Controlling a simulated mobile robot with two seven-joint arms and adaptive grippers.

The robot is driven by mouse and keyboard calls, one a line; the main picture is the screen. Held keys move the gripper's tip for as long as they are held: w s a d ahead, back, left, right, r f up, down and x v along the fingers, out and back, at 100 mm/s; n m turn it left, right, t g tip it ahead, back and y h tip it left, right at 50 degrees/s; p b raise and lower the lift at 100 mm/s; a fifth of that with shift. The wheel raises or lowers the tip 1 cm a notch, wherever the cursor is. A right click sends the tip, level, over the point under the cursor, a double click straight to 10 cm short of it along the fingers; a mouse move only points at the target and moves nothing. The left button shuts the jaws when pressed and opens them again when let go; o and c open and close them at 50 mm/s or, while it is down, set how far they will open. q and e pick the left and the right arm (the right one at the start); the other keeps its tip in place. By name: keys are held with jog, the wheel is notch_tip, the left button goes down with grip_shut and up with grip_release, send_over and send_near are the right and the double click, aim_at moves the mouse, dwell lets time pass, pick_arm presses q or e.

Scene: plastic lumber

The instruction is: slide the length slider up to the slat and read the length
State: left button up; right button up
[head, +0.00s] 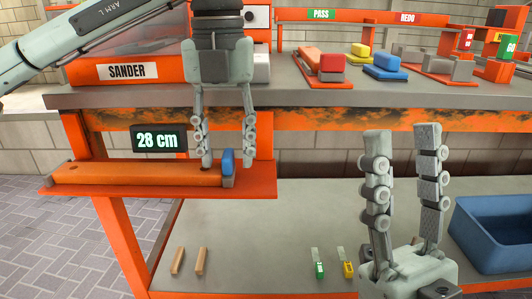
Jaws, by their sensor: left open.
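An orange slat (130,174) lies flat along the orange measuring shelf (258,190). The length slider, a blue knob (228,162) on a grey block, stands at the slat's right end. I see no clear gap between them. The display (159,140) above the slat reads 28 cm. My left gripper (228,160) points down at the slider, its fingers apart, one to each side of the blue knob. I cannot tell whether either finger touches it. My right gripper (403,132) points up at the lower right, fingers wide apart and empty, away from the shelf.
The bench (330,95) above holds the SANDER station (127,71), a red-topped block (332,65), a yellow block (360,52) and a blue block (385,62). Below, a grey surface (250,235) bears small wooden pieces (200,262) and tags. A blue bin (495,240) stands right.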

pick_arm(q)
jog(key=shift+r, duration=0.1)
notch_tip(320, 180, up, 7)
jog(key=p, duration=0.5)
dwell(0.3)
